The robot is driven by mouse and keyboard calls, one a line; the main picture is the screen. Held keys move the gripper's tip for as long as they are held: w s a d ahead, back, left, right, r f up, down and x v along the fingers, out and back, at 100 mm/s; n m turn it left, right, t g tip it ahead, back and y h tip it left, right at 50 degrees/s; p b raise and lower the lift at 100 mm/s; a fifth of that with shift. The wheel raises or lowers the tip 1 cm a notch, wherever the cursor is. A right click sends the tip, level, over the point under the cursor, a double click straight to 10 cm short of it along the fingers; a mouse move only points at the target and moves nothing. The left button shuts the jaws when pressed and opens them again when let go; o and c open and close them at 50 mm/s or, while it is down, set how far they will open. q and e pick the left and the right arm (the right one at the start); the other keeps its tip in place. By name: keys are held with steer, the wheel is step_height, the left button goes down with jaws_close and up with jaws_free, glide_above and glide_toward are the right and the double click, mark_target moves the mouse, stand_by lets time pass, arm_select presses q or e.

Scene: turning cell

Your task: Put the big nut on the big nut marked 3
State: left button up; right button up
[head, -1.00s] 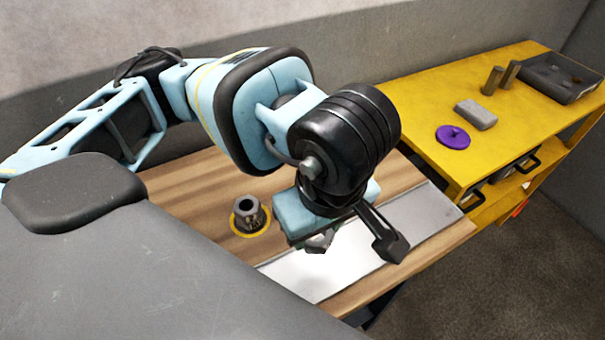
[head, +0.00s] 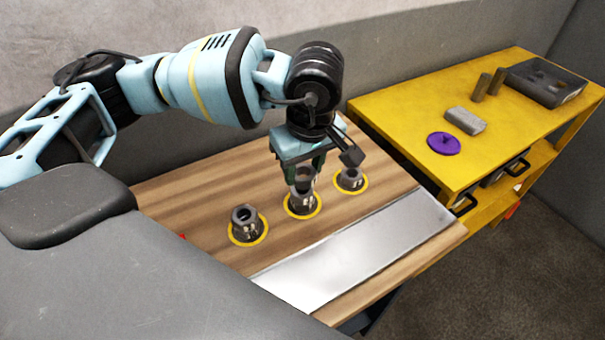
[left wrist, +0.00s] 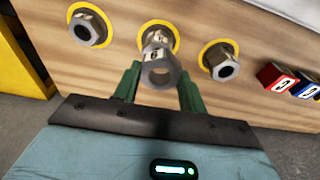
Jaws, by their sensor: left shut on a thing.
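My left gripper (head: 305,178) points down over the wooden board and is shut on a grey nut (left wrist: 160,72), which sits between its green fingers. Two other nuts stand in yellow rings, one at the left (head: 246,227) and one at the right (head: 350,181). Small marks on the nuts are too blurred to read. My right gripper is not in view.
A bare metal strip (head: 350,258) runs along the board's front. A yellow bench (head: 400,118) at the right holds a purple disc (head: 443,144), a grey block (head: 465,121) and a dark tray (head: 545,82). Red (left wrist: 277,77) and blue (left wrist: 307,88) marked blocks show in the wrist view.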

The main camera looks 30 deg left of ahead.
mark_target(304, 169)
arm_select(q)
steer(key=shift+w+a+f, duration=0.2)
steer(key=shift+w+f, duration=0.05)
steer(key=shift+f, duration=0.4)
steer(key=shift+w+a+f, duration=0.15)
steer(key=shift+w+f, duration=0.05)
steer(key=shift+f, duration=0.95)
steer(key=shift+f, duration=0.15)
steer(key=o, duration=1.1)
steer(key=r, duration=0.4)
steer(key=d+r, duration=0.1)
steer(key=r, duration=0.3)
steer(key=s+r, duration=0.1)
steer(key=r, duration=0.3)
steer(key=shift+d+r, duration=0.1)
steer(key=shift+d, duration=0.2)
